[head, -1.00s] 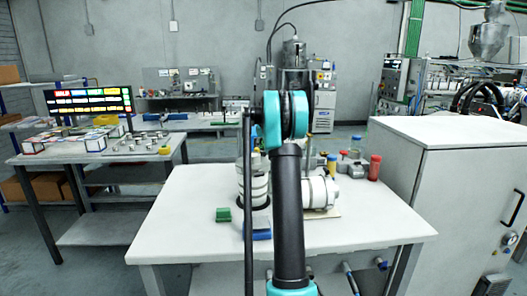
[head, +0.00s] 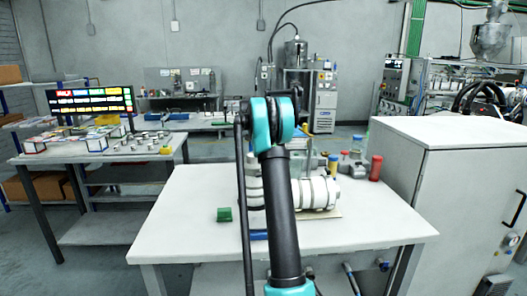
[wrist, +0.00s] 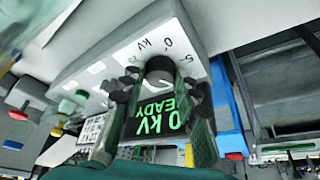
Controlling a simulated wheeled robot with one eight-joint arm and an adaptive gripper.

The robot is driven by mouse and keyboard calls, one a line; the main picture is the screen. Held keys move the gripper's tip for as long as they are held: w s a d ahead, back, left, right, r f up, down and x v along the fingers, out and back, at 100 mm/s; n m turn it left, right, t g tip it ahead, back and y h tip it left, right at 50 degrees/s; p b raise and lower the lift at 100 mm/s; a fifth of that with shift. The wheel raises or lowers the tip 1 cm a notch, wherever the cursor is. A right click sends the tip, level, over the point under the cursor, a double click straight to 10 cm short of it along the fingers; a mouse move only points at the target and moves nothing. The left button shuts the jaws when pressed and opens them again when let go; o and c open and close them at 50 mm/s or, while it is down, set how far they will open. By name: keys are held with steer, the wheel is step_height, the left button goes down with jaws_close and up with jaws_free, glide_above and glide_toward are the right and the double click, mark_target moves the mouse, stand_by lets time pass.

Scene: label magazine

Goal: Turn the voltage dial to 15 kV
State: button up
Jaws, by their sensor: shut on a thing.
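In the wrist view a dark round dial (wrist: 160,69) sits on a pale tilted panel (wrist: 100,72) printed with "0 kV" and other marks, some too blurred to read. A dark display (wrist: 160,117) below it reads "0 kV READY" in green. My gripper (wrist: 158,92) has one finger on each side of the dial and is shut on it. The fingers partly cover the panel. The dial's pointer cannot be made out. In the head view my arm hides the dial and gripper.
The white table (head: 365,222) carries white ribbed cylinders (head: 316,193), a green block (head: 224,214) and a red container (head: 375,167). A pale cabinet (head: 455,190) stands close on the right. A side table with small parts (head: 100,153) stands at left.

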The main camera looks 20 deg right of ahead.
steer(key=m, duration=0.2)
steer(key=m+g, duration=0.1)
steer(key=m, duration=0.1)
steer(key=m+g, duration=0.1)
steer(key=m, duration=0.1)
steer(key=shift+w, duration=0.25)
steer(key=m+g, duration=0.2)
steer(key=m, duration=0.3)
steer(key=shift+w+m, duration=0.1)
steer(key=shift+m, duration=0.3)
steer(key=shift+g, duration=0.3)
steer(key=o, duration=1.1)
steer(key=shift+o, duration=0.2)
